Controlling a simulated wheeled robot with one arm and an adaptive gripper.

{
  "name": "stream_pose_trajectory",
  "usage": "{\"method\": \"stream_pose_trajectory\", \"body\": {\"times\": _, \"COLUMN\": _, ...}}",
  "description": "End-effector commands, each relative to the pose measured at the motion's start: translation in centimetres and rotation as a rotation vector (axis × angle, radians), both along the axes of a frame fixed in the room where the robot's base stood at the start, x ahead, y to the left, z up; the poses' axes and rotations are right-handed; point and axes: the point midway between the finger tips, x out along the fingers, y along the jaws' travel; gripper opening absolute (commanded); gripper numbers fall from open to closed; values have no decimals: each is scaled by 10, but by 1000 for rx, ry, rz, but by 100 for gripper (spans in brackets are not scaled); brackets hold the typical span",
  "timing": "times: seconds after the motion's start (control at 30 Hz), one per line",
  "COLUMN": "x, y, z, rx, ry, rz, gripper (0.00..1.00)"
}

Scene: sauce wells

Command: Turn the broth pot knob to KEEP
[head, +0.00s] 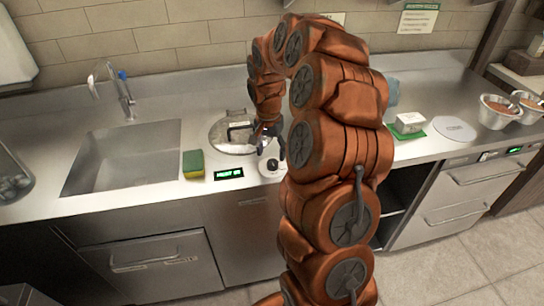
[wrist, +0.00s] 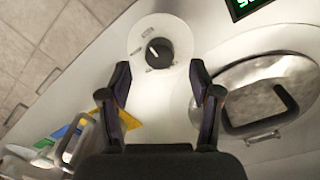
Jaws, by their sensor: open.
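The broth pot knob (wrist: 160,54) is a black round knob with a white pointer mark, on a pale round dial plate (wrist: 139,38). In the wrist view the mark points to the upper left; the small labels around it are too blurred to read. The knob also shows in the head view (head: 273,166) on the counter front. My gripper (wrist: 160,69) is open and empty, its fingertips apart to the left and right of the knob, seemingly not touching it. In the head view my gripper (head: 269,143) is just above the knob.
A green-lit display (head: 229,173) lies left of the knob, with a green and yellow sponge (head: 194,164) beyond it. The sink (head: 124,157) is further left. Steel bowls (head: 495,112) stand far right. My arm hides part of the counter.

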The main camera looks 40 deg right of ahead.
Motion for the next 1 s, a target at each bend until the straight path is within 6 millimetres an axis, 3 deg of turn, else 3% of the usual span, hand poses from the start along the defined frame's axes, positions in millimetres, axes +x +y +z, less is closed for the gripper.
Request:
{"method": "stream_pose_trajectory", "body": {"times": 0.3, "x": -2, "y": -2, "z": -34, "rx": 0, "ry": -2, "rz": -2, "gripper": 63}}
{"method": "stream_pose_trajectory", "body": {"times": 0.67, "x": -3, "y": -4, "z": -41, "rx": 0, "ry": -2, "rz": -4, "gripper": 63}}
{"method": "stream_pose_trajectory", "body": {"times": 1.0, "x": -3, "y": -3, "z": -41, "rx": 0, "ry": -2, "rz": -3, "gripper": 30}}
